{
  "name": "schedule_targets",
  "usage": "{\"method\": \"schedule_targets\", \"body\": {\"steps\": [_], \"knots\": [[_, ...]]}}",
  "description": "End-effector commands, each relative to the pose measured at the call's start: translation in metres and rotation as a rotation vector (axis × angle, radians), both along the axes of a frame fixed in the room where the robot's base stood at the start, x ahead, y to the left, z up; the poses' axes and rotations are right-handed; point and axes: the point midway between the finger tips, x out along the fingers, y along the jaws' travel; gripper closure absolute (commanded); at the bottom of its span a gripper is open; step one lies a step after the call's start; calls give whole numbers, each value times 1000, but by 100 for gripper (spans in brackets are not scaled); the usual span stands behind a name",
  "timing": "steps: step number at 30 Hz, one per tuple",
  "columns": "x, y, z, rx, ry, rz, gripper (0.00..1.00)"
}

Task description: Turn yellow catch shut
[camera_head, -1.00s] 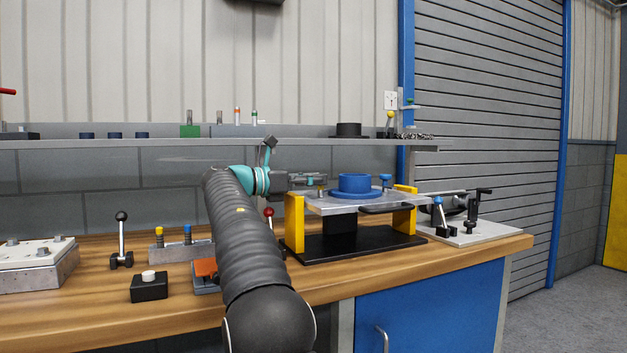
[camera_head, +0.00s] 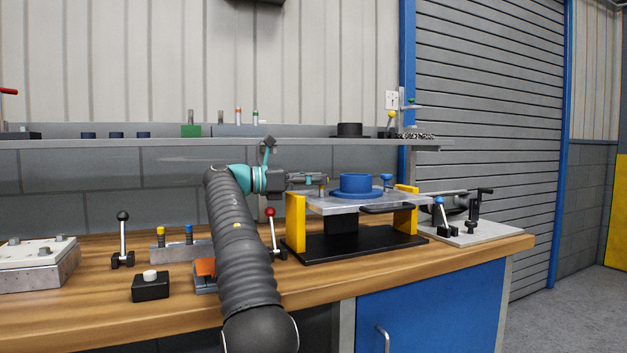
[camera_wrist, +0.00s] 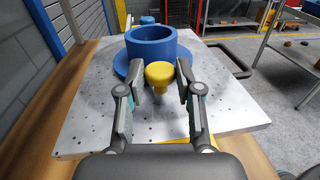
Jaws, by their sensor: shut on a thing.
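The yellow catch (camera_wrist: 159,75) is a round-topped yellow knob on the perforated metal plate, in front of the blue flanged ring (camera_wrist: 152,44). My gripper (camera_wrist: 158,79) has one finger on each side of the knob and is shut on it. In the head view my gripper (camera_head: 323,180) reaches in from the left at the plate's left end, beside the blue ring (camera_head: 355,184). The catch is small there and partly hidden by the fingers. A blue catch (camera_head: 386,179) stands on the far side of the ring.
The metal plate (camera_head: 345,208) rests on yellow supports (camera_head: 295,222) over a black base. A red-knobbed lever (camera_head: 270,225) stands to its left, close to my arm. A blue-knobbed lever (camera_head: 440,214) is on the right. A shelf (camera_head: 290,143) runs behind.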

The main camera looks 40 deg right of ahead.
Motion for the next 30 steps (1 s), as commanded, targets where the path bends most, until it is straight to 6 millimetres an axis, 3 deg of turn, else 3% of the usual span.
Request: {"method": "schedule_targets", "body": {"steps": [7,8,10,11,30], "knots": [[0,0,0,-1,0,0,100],[0,0,0,-1,0,0,63],[0,0,0,-1,0,0,45],[0,0,0,-1,0,0,43],[-1,0,1,-1,-1,20,43]]}}
